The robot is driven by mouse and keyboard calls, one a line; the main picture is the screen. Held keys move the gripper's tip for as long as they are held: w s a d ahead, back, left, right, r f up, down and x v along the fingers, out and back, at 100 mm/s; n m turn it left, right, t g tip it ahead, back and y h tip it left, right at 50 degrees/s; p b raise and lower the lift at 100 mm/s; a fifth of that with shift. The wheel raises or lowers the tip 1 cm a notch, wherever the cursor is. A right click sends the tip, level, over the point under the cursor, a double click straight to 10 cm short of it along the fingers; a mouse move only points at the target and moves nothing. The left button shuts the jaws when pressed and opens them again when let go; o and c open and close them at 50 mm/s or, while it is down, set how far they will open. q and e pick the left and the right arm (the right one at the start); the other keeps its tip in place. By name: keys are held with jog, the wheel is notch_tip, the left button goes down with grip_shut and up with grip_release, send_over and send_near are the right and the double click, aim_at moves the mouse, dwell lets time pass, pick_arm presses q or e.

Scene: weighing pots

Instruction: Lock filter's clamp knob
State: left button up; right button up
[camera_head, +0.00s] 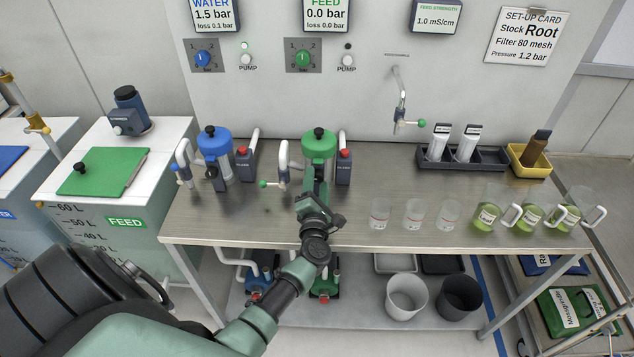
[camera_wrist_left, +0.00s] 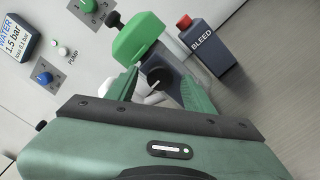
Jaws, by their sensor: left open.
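The green-topped filter (camera_head: 319,146) stands on the steel bench below the FEED panel; its green cap (camera_wrist_left: 138,38) fills the upper middle of the left wrist view. A black knob with a pale mark, apparently the clamp knob (camera_wrist_left: 157,82), is on the filter's front. My left gripper (camera_wrist_left: 160,76) is open, with one green finger on each side of this knob; contact cannot be told. In the head view my left gripper (camera_head: 316,188) reaches the filter's front and hides the clamp knob. My right gripper is in neither view.
A red-topped BLEED block (camera_head: 344,166) stands close right of the filter; a green-tipped valve lever (camera_head: 264,184) is left of it. The blue-topped filter (camera_head: 214,148) is further left. Clear cups (camera_head: 414,214) and green-filled jugs (camera_head: 487,217) stand to the right.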

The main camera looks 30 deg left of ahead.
pick_arm(q)
grip_shut()
dwell(0.3)
jog(key=m+p, duration=0.2)
jog(key=m, duration=0.2)
jog(key=shift+r, duration=0.1)
jog(key=m+p, duration=0.2)
jog(key=m, duration=0.3)
jog(key=m+p, duration=0.1)
jog(key=m, duration=0.3)
jog(key=shift+d+m+p, duration=0.1)
jog(key=shift+m+p, duration=0.8)
jog(key=shift+m, duration=1.5)
